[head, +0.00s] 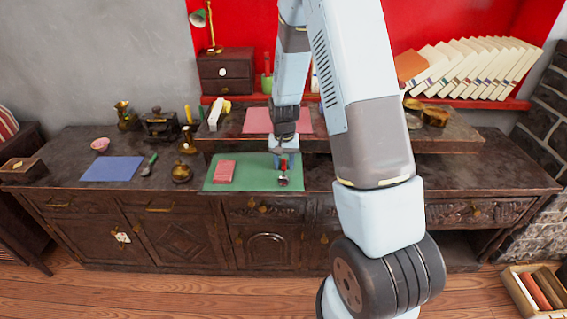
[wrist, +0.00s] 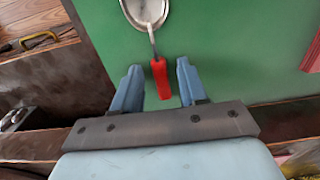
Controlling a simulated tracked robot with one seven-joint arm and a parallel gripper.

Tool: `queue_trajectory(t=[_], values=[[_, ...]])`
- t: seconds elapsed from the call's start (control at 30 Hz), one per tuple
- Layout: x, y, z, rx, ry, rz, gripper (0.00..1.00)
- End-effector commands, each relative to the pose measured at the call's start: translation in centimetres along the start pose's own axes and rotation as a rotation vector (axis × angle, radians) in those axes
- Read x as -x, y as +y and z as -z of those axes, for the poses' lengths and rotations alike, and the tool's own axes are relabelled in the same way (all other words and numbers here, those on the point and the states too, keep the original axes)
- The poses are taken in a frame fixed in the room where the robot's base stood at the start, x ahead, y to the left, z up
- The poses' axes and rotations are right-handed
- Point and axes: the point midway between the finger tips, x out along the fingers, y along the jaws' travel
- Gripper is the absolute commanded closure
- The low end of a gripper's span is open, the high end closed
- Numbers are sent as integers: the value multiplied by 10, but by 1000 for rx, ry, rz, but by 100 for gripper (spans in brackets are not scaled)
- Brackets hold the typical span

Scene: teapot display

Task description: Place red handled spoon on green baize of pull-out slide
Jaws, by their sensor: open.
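The red handled spoon (wrist: 160,78) lies on the green baize (wrist: 235,50) in the wrist view, its metal bowl at the top and its red handle toward me. In the head view the spoon (head: 283,181) shows on the right part of the green baize (head: 255,180) of the pull-out slide. My gripper (wrist: 155,80) is open, with one finger on each side of the red handle and a gap on both sides. In the head view my gripper (head: 284,158) is over the baize at the handle end. I cannot tell its exact height above the baize.
A red book (head: 224,172) lies on the left of the baize. A raised shelf (head: 350,144) with a pink mat (head: 258,121) is behind the slide.

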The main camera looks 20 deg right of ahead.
Motion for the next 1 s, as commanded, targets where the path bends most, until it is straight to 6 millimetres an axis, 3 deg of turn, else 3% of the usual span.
queue_trajectory(t=[0.17,0.7,1.0], values=[[8,0,0,1,1,0,58],[97,-1,0,1,3,1,58],[124,-1,-1,2,3,1,58]])
